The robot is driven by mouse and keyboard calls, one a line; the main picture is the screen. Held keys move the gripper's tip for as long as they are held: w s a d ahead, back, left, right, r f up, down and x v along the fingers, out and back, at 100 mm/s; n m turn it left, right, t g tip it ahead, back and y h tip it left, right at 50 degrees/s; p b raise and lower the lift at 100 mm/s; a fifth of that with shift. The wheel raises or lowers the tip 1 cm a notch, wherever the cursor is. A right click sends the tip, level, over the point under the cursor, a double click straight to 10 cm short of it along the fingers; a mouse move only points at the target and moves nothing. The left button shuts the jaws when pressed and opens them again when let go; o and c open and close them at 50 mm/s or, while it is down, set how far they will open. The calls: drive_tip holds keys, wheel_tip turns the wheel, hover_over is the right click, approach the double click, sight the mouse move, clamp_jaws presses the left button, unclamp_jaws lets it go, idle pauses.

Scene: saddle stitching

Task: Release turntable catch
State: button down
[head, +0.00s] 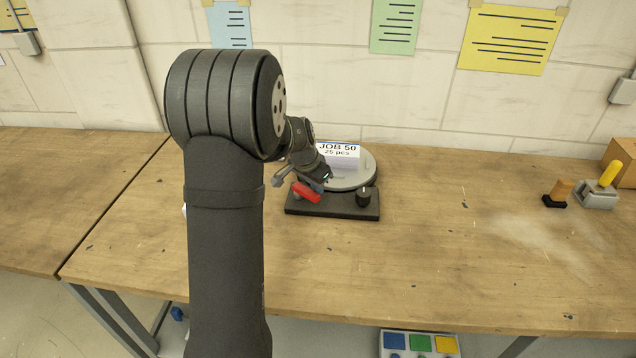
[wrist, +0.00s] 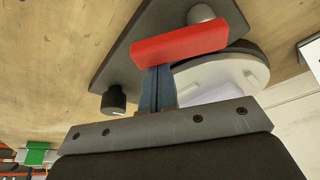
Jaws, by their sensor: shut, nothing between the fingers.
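The turntable's round grey disc (head: 368,170) sits on a dark base plate (head: 335,211) on the bench. A red bar (head: 307,193), which looks like the catch lever, lies over the base's left part. In the wrist view the red bar (wrist: 180,44) reaches from a grey post (wrist: 200,14) to just beyond my fingertips. My gripper (wrist: 157,75) is shut and empty, its fingertips at the bar's free end; I cannot tell whether they touch it. In the head view my arm partly hides the gripper. A black knob (head: 364,195) stands on the base's right part.
A pale stack with a "JOB 50, 25 pcs" card (head: 338,150) rests on the disc. A wooden-handled tool (head: 559,192), a grey device with a yellow handle (head: 598,194) and a cardboard box (head: 622,160) stand far right. The bench between is clear.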

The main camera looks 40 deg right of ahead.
drive_tip(key=a+m, duration=0.1)
drive_tip(key=m, duration=0.1)
drive_tip(key=a+m+g, duration=0.1)
drive_tip(key=m, duration=0.2)
drive_tip(key=shift+s+a+m+g, duration=0.3)
drive_tip(key=shift+s+a+g, duration=0.05)
drive_tip(key=shift+a+g, duration=0.05)
drive_tip(key=a+m, duration=0.1)
drive_tip(key=m, duration=0.1)
drive_tip(key=a+m+g+y, duration=0.1)
drive_tip(key=m, duration=0.1)
drive_tip(key=shift+w+a, duration=0.1)
drive_tip(key=shift+w, duration=0.05)
drive_tip(key=shift+a, duration=0.15)
drive_tip(key=shift+w+a, duration=0.15)
drive_tip(key=s+d, duration=0.1)
drive_tip(key=s+d+r, duration=0.1)
drive_tip(key=d, duration=0.1)
drive_tip(key=shift+s, duration=0.35)
drive_tip(key=v, duration=0.9)
drive_tip(key=shift+w, duration=0.2)
drive_tip(key=shift+a+f, duration=0.1)
